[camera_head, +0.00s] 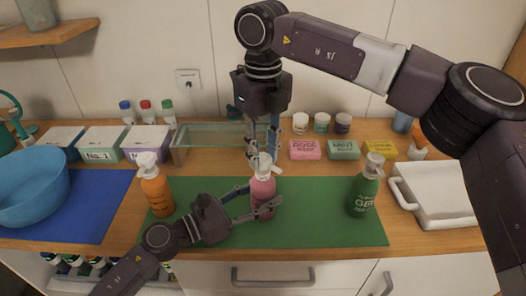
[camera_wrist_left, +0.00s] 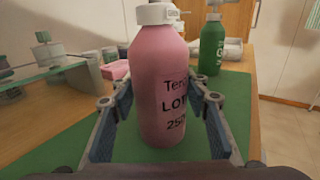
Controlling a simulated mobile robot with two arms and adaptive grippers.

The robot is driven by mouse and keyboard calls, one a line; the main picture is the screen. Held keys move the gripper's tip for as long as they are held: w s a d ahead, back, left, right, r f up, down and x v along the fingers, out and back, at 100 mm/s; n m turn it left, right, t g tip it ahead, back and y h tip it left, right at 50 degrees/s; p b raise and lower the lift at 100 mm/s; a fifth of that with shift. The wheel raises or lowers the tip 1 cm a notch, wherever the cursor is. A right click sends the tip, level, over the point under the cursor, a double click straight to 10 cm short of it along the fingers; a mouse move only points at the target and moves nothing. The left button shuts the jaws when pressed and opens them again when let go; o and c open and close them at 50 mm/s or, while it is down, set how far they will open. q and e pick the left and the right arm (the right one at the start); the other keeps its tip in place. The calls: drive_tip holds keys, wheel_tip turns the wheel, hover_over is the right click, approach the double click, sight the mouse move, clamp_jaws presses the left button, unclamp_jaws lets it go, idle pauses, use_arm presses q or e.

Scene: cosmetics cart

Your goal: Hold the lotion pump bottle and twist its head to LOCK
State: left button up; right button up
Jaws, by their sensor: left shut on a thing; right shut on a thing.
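The pink lotion pump bottle (camera_head: 263,196) stands upright on the green mat (camera_head: 325,232), between an orange and a green bottle. My left gripper (camera_head: 265,207) is shut on its body from the left, low down. In the left wrist view the pink bottle (camera_wrist_left: 160,85) sits between both fingers, with its label partly readable and its white collar (camera_wrist_left: 155,13) at the top edge. My right gripper (camera_head: 263,160) comes from above and is shut on the white pump head (camera_head: 264,171). The fingers partly hide the head, so its turn angle cannot be told.
An orange pump bottle (camera_head: 157,190) stands left and a green pump bottle (camera_head: 365,190) right. Soap boxes (camera_head: 343,149) and a glass tray (camera_head: 208,137) stand behind. The mat's front right is clear.

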sight(264, 157)
drive_tip(key=n, duration=0.6)
drive_tip(key=shift+d+n, duration=0.1)
drive_tip(key=shift+n, duration=0.3)
idle(0.4)
drive_tip(key=o, duration=1.2)
wheel_tip(264, 157, up, 12)
drive_tip(key=shift+r, duration=0.1)
use_arm(q)
drive_tip(key=o, duration=1.5)
drive_tip(key=shift+c, duration=0.2)
